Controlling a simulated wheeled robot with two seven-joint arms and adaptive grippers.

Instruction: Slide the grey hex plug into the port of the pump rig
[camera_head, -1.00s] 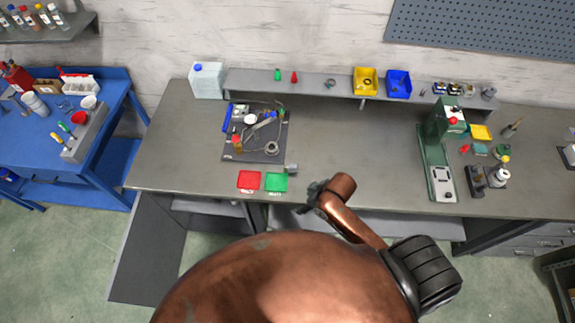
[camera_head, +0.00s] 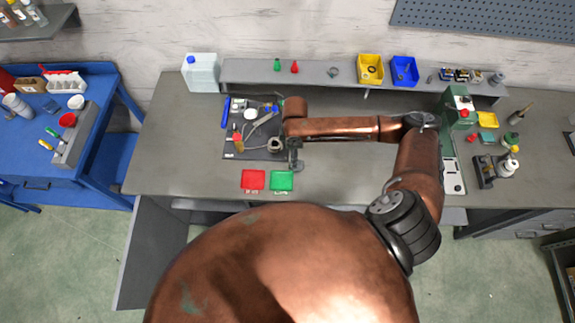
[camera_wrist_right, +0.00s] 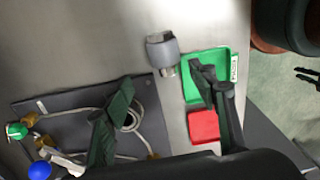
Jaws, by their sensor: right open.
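The pump rig is the dark board (camera_head: 235,152) with hoses and fittings at the bench's left; the board also shows in the wrist view (camera_wrist_right: 60,112). I cannot make out which fitting is the port. My right gripper (camera_wrist_right: 160,82) is open and empty, with the plug ahead of the gap between its fingers; it also shows in the head view (camera_head: 294,157). My left gripper is not in view.
A red tray (camera_head: 253,180) and a green tray (camera_head: 281,181) lie at the bench's front edge near the gripper. A shelf (camera_head: 310,75) with bins runs along the back. A green machine (camera_head: 452,170) stands right, partly behind my arm. The mid-bench is clear beneath my arm.

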